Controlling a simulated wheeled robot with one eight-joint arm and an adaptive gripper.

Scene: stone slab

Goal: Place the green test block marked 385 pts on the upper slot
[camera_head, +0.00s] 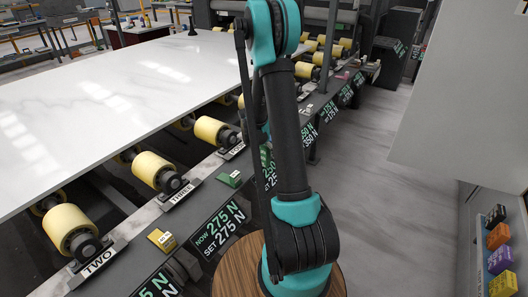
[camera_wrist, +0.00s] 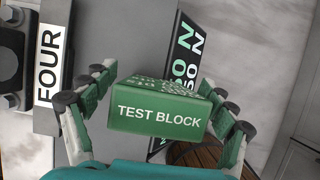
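In the wrist view a green block (camera_wrist: 160,118) with "TEST BLOCK" in white on its near face sits between the fingers of my gripper (camera_wrist: 163,95). Its top face carries small white print that I cannot read. The fingers stand close along both of its sides and seem to grip it, with the block slightly tilted. Another small green block (camera_head: 230,179) with a pale label lies on the dark rail near sign FOUR. I cannot make out which place is the upper slot.
A white stone slab (camera_head: 110,90) rests on yellow rollers (camera_head: 152,167). A yellow block (camera_head: 161,239) lies on the rail, near force displays (camera_head: 218,229). A round wooden top (camera_head: 238,270) is below my arm. Coloured blocks, one orange (camera_head: 498,236), stand at right. Floor beyond is clear.

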